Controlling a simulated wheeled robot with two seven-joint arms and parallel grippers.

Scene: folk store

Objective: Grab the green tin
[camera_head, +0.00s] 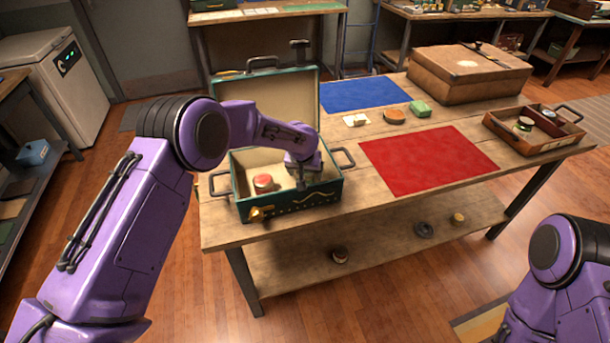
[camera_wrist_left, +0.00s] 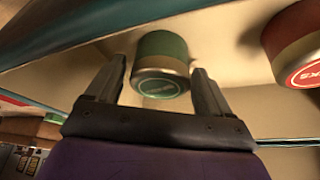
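A green tin (camera_wrist_left: 162,60) with a pale metal band shows in the left wrist view, against the cream lining of the open green case (camera_head: 325,192). My left gripper (camera_wrist_left: 156,75) is open, with one finger on each side of the tin; a gap seems to show on both sides. In the head view my left gripper (camera_head: 300,182) reaches down into the case, and the green tin is hidden there. A red tin (camera_head: 264,183) stands in the same case, left of the gripper; it also shows in the left wrist view (camera_wrist_left: 298,45). My right gripper is out of view.
The case's raised lid (camera_head: 270,95), front wall and side handles surround the left gripper.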

